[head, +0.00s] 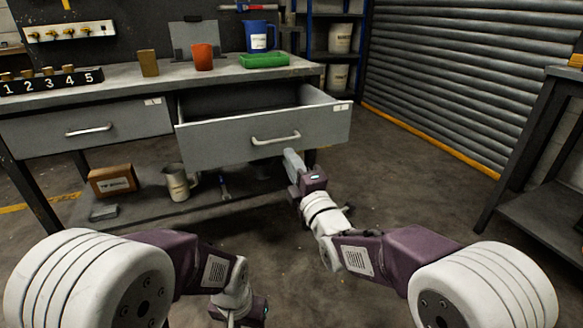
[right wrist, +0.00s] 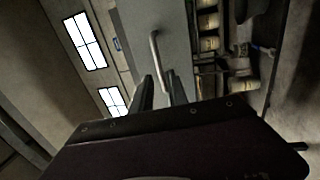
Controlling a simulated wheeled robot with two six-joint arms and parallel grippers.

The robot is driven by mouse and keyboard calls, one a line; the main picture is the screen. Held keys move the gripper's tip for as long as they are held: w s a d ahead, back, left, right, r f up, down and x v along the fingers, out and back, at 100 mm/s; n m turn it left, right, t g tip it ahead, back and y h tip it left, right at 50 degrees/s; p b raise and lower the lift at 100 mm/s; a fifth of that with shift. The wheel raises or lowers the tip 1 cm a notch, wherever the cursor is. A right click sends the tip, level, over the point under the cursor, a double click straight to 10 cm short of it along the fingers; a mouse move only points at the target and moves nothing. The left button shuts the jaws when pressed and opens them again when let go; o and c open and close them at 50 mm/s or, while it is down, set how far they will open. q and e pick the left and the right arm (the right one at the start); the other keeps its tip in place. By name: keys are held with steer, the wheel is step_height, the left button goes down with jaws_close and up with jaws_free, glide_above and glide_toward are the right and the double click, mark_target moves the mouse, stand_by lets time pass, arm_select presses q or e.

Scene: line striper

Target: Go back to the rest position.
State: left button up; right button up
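My right gripper (head: 292,156) is just below the front of the pulled-out right drawer (head: 225,146), near the right end of its handle (head: 276,139). In the right wrist view the two fingers of my right gripper (right wrist: 162,86) stand apart with nothing held between them. The handle (right wrist: 156,50) shows beyond and between the fingertips, and I cannot tell the exact gap to it. My left gripper (head: 238,314) is low at the bottom edge of the head view, partly cut off, and its fingers cannot be made out.
The workbench (head: 120,78) carries a green tray (head: 264,60), a blue pitcher (head: 259,36) and an orange cup (head: 203,57). The left drawer (head: 60,132) is shut. A box (head: 112,180) and a jug (head: 178,182) stand on the lower shelf.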

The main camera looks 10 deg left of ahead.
steer(key=shift+s+d, duration=0.1)
steer(key=w+d+r+m+t+h+p, duration=0.1)
steer(key=w+d+r+m+h+p, duration=0.2)
steer(key=d, duration=0.4)
steer(key=w+d+r+t+h+p, duration=0.1)
steer(key=d+r+h+p, duration=0.1)
steer(key=d+r+p, duration=0.5)
steer(key=s+d+f+m+g+h, duration=0.1)
steer(key=d+f+m+g+h, duration=0.15)
steer(key=d+f+m, duration=0.35)
steer(key=s+d+f+m+g+h+p, duration=0.25)
steer(key=s+d+f+m+g, duration=0.3)
steer(key=s+d+f, duration=0.45)
steer(key=s+f+m+g+h, duration=0.1)
steer(key=s+f+m+g, duration=0.45)
steer(key=s, duration=0.35)
steer(key=s+f+m+g, duration=0.45)
steer(key=s+f, duration=0.25)
steer(key=s, duration=0.3)
step_height(320, 180, up, 39)
steer(key=p, duration=3.7)
steer(key=shift+w+f+p, duration=0.2)
steer(key=shift+w+p, duration=0.15)
steer(key=shift+w, duration=0.1)
